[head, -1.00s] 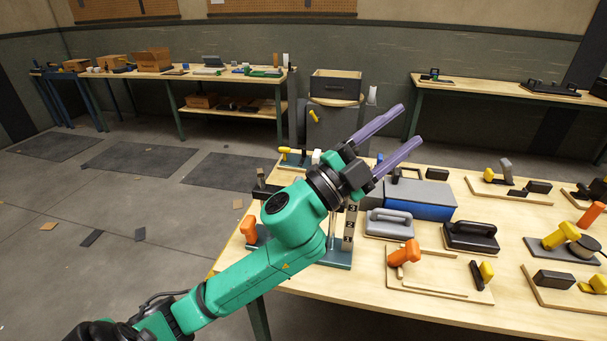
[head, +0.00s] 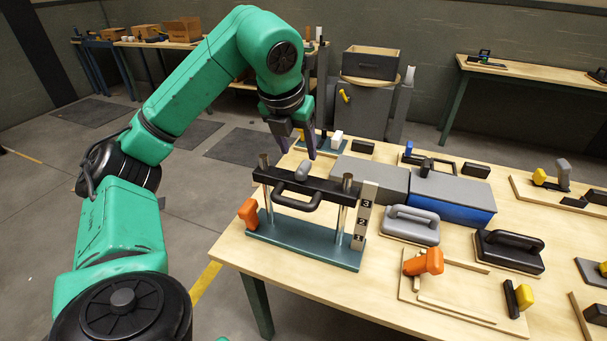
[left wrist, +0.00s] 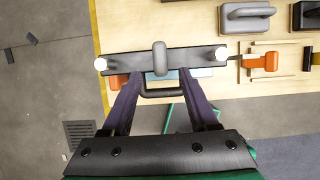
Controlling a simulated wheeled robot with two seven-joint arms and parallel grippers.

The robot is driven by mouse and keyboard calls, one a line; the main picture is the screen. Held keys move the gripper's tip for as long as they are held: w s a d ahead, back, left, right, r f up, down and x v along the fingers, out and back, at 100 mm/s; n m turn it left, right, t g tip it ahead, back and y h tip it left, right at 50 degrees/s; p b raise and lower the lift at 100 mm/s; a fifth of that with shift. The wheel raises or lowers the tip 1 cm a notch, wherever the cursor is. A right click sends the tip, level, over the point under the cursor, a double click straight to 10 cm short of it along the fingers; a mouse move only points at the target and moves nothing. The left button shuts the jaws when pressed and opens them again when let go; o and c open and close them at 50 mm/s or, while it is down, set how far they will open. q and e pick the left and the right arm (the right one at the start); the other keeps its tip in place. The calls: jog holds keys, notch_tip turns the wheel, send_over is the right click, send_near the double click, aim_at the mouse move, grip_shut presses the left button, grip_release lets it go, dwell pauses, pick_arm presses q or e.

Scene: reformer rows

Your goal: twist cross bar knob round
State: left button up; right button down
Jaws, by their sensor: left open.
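A dark cross bar (head: 308,184) spans two steel posts on a teal base (head: 290,243) near the table's front left corner. A grey rounded knob (head: 303,171) sits at the bar's middle, and a black loop handle (head: 296,199) projects from its near side. My left gripper (head: 298,151) points down just above the knob, its purple fingers apart and empty. In the left wrist view the grey knob (left wrist: 159,58) lies between the lines of the two fingers, slightly beyond their tips (left wrist: 160,76). Contact is not visible. My right gripper is out of view.
An orange handle (head: 248,212) stands at the base's left end and a numbered scale (head: 362,215) at its right. Grey (head: 408,226) and black (head: 508,250) handled blocks and a blue box (head: 452,200) stand to the right. Open floor lies left.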

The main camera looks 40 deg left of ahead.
aim_at(303, 166)
pick_arm(q)
jog(key=x, duration=0.6)
jog(key=shift+w+f, duration=0.25)
jog(key=shift+f, duration=0.1)
grip_shut()
